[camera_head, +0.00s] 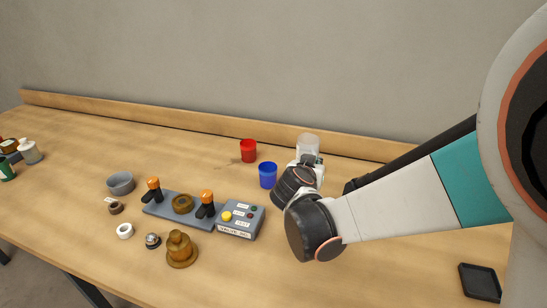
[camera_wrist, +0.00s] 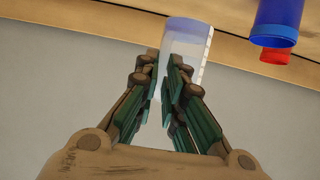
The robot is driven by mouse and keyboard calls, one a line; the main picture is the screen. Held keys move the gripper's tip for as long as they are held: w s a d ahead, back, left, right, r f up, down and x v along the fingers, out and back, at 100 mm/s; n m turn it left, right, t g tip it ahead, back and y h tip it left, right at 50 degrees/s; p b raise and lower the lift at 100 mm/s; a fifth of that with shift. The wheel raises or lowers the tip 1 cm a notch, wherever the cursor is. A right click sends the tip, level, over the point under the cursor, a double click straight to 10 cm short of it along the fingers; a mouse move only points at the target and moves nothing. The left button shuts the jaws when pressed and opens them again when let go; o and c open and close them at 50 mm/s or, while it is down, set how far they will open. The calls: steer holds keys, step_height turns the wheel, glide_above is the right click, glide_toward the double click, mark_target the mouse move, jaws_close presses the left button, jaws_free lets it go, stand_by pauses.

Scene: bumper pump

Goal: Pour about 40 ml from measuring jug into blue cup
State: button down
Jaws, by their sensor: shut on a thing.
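The measuring jug (camera_head: 308,143) is a clear, whitish vessel at the back of the bench. My gripper (camera_wrist: 168,88) is shut on it; in the wrist view the jug (camera_wrist: 187,45) stands between the fingers, with marks along one side. My gripper's tips are mostly hidden by my arm in the head view. The blue cup (camera_head: 268,175) stands upright on the bench just left of the gripper and jug, apart from the jug. In the wrist view the blue cup (camera_wrist: 278,22) is at the top right. The liquid level is not clear.
A red cup (camera_head: 248,151) stands behind and left of the blue cup. A grey clamp fixture (camera_head: 178,210) with orange-topped levers, a control box (camera_head: 241,220), a brass part (camera_head: 181,249) and a grey bowl (camera_head: 120,183) lie left. A black tray (camera_head: 480,282) is front right.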

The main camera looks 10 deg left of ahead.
steer(key=s+a+n+y, duration=0.1)
steer(key=s+a, duration=0.2)
steer(key=a, duration=1.6)
steer(key=shift+t, duration=0.3)
steer(key=f+b, duration=0.1)
steer(key=f, duration=0.1)
steer(key=a+f+b, duration=0.1)
steer(key=f, duration=0.1)
steer(key=s+a+f+b, duration=0.1)
steer(key=f, duration=0.2)
steer(key=shift+s+a+b, duration=0.1)
steer(key=shift+a+b, duration=0.15)
steer(key=shift+b, duration=0.1)
steer(key=shift+d+r+p, duration=0.1)
steer(key=shift+r+p, duration=0.1)
steer(key=shift+p, duration=0.1)
